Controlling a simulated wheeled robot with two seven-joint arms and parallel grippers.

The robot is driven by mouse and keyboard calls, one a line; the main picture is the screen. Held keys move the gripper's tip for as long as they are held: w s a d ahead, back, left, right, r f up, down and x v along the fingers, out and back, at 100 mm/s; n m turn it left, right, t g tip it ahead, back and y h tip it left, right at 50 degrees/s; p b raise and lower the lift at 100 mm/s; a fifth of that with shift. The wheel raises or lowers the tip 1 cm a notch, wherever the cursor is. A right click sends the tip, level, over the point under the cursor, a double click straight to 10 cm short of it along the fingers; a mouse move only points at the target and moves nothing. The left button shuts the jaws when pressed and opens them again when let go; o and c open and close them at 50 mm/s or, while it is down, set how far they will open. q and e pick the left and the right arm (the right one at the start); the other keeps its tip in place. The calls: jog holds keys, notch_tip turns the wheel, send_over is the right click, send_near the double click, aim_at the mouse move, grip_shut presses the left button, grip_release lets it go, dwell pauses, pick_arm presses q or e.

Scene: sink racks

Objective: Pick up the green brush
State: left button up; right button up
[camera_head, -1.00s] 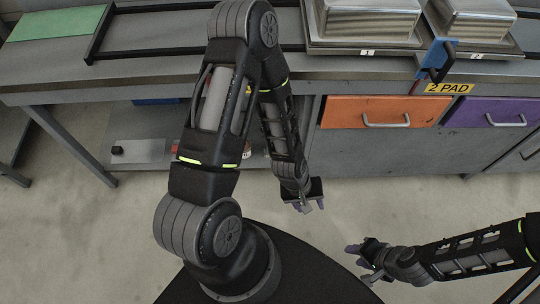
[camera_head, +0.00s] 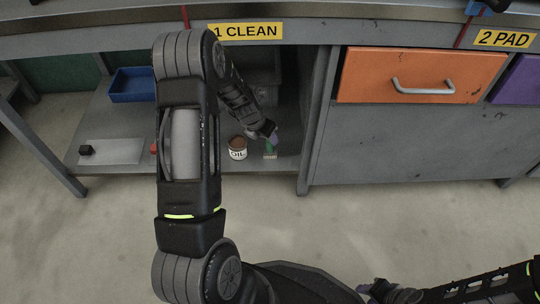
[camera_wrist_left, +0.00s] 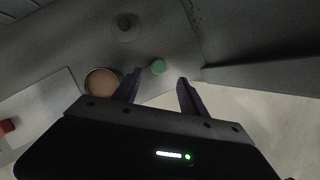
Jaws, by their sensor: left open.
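The green brush (camera_head: 270,150) stands on the lower shelf under the counter, with a pale bristle end at the bottom. In the left wrist view its round green top (camera_wrist_left: 158,67) lies just beyond and between my fingertips. My left gripper (camera_head: 268,132) is just above the brush in the head view and hides part of it. In the left wrist view the left gripper (camera_wrist_left: 158,82) is open, with nothing between its fingers. My right gripper (camera_head: 372,290) is low at the bottom of the head view, far from the brush; its fingers are too unclear to judge.
A blue bin (camera_head: 132,85) and a pale plate (camera_head: 112,152) are on the shelf. A grey cabinet with an orange drawer (camera_head: 420,75) is to the right.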

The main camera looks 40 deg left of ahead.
aim_at(270, 148)
pick_arm(q)
jog(key=b+x, duration=0.1)
jog(key=x, duration=0.1)
jog(key=shift+w+f, duration=0.1)
jog(key=shift+f, duration=0.15)
jog(key=b+x, duration=0.3)
jog(key=x, duration=0.2)
jog(key=shift+a+f+b, duration=0.15)
jog(key=shift+f+b, duration=0.05)
jog(key=shift+b, duration=0.2)
jog(key=shift+w+r, duration=0.1)
jog(key=shift+c, duration=0.3)
